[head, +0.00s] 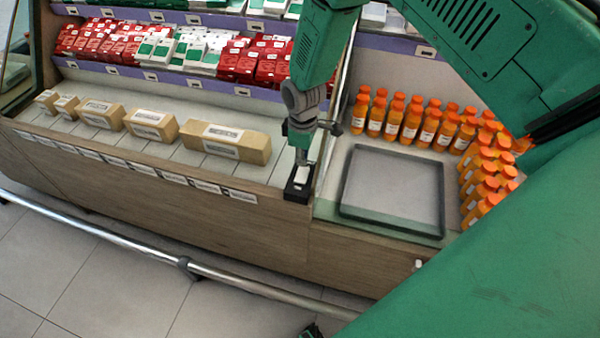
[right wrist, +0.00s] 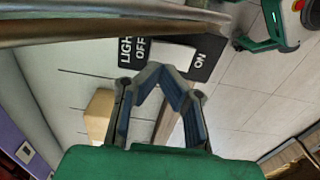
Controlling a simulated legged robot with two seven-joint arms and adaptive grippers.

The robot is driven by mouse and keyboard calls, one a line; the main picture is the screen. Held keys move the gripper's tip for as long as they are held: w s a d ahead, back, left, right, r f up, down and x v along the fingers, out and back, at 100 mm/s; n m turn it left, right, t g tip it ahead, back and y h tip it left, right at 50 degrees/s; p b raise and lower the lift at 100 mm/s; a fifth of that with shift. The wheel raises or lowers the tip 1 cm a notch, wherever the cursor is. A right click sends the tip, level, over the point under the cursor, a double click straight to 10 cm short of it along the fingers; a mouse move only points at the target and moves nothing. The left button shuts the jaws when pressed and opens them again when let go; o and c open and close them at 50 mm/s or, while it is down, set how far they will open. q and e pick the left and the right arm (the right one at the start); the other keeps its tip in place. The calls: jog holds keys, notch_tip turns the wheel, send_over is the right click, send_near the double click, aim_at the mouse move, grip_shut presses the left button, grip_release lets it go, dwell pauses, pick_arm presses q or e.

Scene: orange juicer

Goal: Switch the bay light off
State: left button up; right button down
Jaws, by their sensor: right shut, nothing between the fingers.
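The bay light switch is a black plate with a white rocker (head: 302,174) on the counter's front edge, between the box shelf and the juice bay. In the right wrist view, the switch plate (right wrist: 130,62) reads LIGHT OFF on the left and ON on the right, with the white rocker (right wrist: 172,54) between. My right gripper (head: 302,160) points down at the rocker, shut and empty. Its closed fingertips (right wrist: 162,72) are very close to the rocker; I cannot tell if they touch. Which side is pressed is unclear. My left gripper (right wrist: 242,42) shows only partly.
Cardboard boxes (head: 226,141) line the shelf to the left. Orange juice bottles (head: 412,122) stand around a grey tray (head: 394,228) on the right. A metal rail (head: 120,239) runs along the front. A thin metal post rises beside the switch.

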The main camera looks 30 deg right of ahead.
aim_at(303, 169)
pick_arm(q)
jog(key=shift+d, duration=0.35)
pick_arm(e)
jog(key=shift+d+f, duration=0.15)
jog(key=shift+d, duration=0.2)
pick_arm(q)
jog(key=shift+a+f, duration=0.25)
pick_arm(e)
jog(key=shift+a+f, duration=0.25)
jog(key=shift+f, duration=0.05)
pick_arm(q)
jog(key=shift+d+f+b, duration=0.15)
jog(key=shift+b, duration=0.3)
pick_arm(e)
jog(key=shift+d+f, duration=0.15)
jog(key=shift+f, duration=0.2)
pick_arm(q)
jog(key=shift+f+b, duration=0.45)
jog(key=shift+f, duration=0.05)
pick_arm(e)
jog(key=shift+f, duration=0.75)
jog(key=shift+r, duration=0.1)
jog(key=shift+r+p, duration=2.8)
jog(key=shift+r, duration=0.7)
pick_arm(q)
notch_tip(303, 169, up, 6)
jog(key=shift+f, duration=0.15)
jog(key=shift+f, duration=0.1)
pick_arm(e)
jog(key=shift+f, duration=0.1)
